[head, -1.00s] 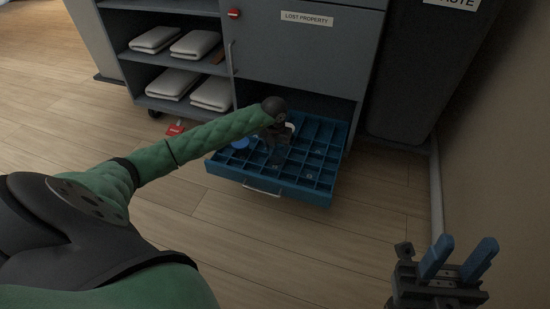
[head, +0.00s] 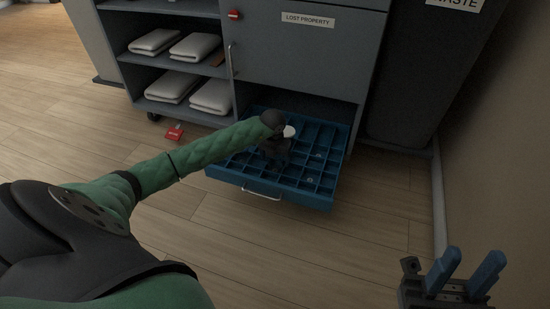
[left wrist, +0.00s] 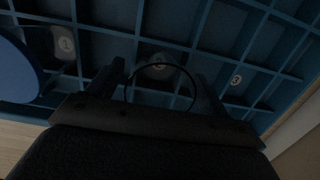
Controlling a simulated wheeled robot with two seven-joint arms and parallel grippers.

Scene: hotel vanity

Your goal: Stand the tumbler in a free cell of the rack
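The rack is a blue gridded tray (head: 318,196) pulled out at the bottom of the grey cabinet. My left gripper (head: 275,150) is over its middle, mostly hidden by my own wrist. In the left wrist view a thin dark ring, which looks like the rim of the see-through tumbler (left wrist: 160,63), sits between the fingers (left wrist: 160,85). The fingers flank it closely and look shut on it. Behind it are rack cells with round labels 1, 2 and 3; label 2 lines up with the ring. The tumbler's base is hidden. My right gripper (head: 462,277) is open and empty.
A blue disc-shaped thing (left wrist: 14,68) stands at the left in the left wrist view, by label 1. Right-hand rack cells look empty. Folded towels (head: 195,46) fill the shelves. A red tag (head: 174,133) lies on the floor. A dark waste bin (head: 412,90) stands right.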

